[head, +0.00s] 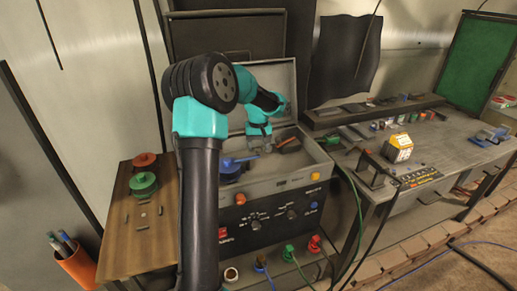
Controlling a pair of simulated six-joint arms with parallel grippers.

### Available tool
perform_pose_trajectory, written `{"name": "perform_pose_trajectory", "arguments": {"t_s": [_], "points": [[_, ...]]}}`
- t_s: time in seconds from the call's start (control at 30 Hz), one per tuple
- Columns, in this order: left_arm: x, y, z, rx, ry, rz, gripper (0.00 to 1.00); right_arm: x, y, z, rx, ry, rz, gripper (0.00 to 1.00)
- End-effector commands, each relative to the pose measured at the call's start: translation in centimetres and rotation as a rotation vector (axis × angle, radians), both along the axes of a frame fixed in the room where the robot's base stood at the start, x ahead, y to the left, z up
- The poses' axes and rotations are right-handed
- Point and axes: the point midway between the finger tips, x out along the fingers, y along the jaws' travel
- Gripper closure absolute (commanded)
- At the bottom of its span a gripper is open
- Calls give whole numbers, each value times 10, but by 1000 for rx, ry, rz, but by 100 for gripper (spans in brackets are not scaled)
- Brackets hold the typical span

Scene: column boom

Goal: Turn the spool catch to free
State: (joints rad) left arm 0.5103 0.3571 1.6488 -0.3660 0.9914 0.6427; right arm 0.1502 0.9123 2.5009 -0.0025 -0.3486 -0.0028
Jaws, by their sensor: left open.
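My left arm rises through the middle of the head view and bends over an open grey case (318,163). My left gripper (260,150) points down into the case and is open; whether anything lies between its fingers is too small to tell. A blue part (232,164) lies just left of the gripper inside the case. A dark part with an orange bit (288,145) is to its right. I cannot tell for sure which part is the spool catch, or how it is turned; my arm hides some of the case. My right gripper is out of view.
A wooden board (122,240) at left carries a green round piece (143,184) and a red one (144,159). An orange pen cup (77,268) stands at lower left. The case front has knobs and cables. A grey workbench (445,150) at right holds a yellow-white block (398,149).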

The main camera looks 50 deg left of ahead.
Motion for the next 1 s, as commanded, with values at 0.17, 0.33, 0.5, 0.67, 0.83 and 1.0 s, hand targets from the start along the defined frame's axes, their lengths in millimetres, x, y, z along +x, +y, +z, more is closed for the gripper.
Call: {"name": "perform_pose_trajectory", "arguments": {"t_s": [0.17,0.33,0.5,0.67,0.83,1.0], "points": [[0,0,-12,0,0,-1,44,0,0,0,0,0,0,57],[0,0,-14,0,0,-1,44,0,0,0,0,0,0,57],[0,0,-13,0,0,-1,48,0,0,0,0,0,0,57],[0,0,-13,0,0,-1,64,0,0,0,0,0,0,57],[0,0,-13,0,0,0,80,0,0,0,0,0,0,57],[0,0,-13,0,0,0,93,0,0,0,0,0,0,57]]}}
